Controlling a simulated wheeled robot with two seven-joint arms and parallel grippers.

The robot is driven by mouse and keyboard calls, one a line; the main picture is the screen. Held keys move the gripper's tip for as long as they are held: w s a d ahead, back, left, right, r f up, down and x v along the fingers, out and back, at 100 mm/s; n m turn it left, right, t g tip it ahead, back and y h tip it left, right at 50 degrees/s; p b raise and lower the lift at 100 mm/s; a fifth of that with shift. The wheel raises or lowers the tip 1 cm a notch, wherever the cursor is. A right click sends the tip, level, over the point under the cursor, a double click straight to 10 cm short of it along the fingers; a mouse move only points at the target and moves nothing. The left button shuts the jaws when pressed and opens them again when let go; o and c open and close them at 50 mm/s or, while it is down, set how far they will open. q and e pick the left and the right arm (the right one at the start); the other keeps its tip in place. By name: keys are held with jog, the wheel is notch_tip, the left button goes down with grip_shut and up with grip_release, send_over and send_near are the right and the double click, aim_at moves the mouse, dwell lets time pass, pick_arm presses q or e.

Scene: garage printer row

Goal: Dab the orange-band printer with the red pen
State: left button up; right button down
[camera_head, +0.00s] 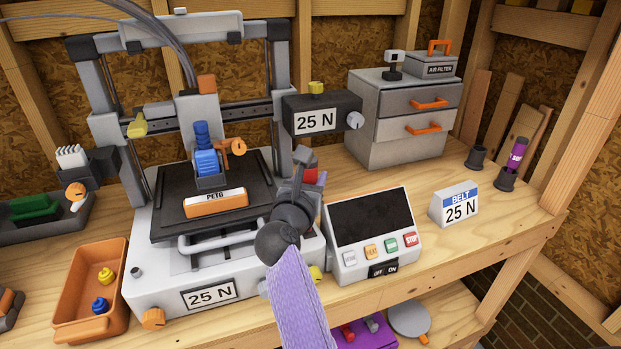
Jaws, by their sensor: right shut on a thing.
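I cannot make out a clear orange band. My right gripper (303,160) is in front of the printer's right side, its arm coming up from the bottom. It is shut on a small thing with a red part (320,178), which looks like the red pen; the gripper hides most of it. My left gripper is not in view.
A control box (373,219) with a dark screen stands right of my arm. A purple pen (516,155) stands in a dark holder at the right, beside an empty holder (475,158). An orange bin (70,290) is at the left. Bench between screen and drawers is clear.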

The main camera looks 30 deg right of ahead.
jog(key=shift+f+b, duration=0.4)
jog(key=shift+f, duration=0.1)
dwell(0.4)
jog(key=shift+r+p, duration=0.5)
dwell(0.4)
notch_tip(320, 180, up, 5)
jog(key=p, duration=0.4)
jog(key=shift+r+p, duration=0.1)
jog(key=shift+p, duration=0.25)
jog(key=shift+s, duration=0.1)
